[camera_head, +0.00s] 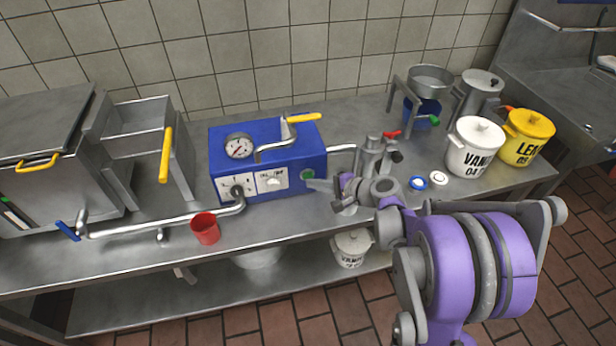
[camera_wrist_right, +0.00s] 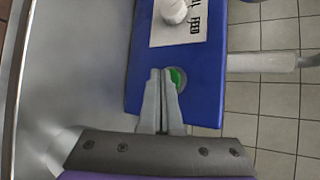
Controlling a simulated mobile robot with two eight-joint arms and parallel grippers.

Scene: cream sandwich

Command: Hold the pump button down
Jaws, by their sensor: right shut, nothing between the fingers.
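The green pump button (camera_head: 307,174) sits at the right end of that front. My right gripper (camera_head: 313,184) is shut and empty, its fingertips right at the button. In the right wrist view the closed fingers (camera_wrist_right: 159,76) cover part of the green button (camera_wrist_right: 178,79), and a green portion shows beside the tips. I cannot tell whether the tips touch or press it. My left gripper is not in view.
A red cup (camera_head: 205,229) stands under the bent pipe at the front left. A metal fitting (camera_head: 370,158) with a red lever is just right of the box. White (camera_head: 474,148) and yellow (camera_head: 527,138) lidded pots stand farther right. The counter (camera_head: 285,220) before the box is clear.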

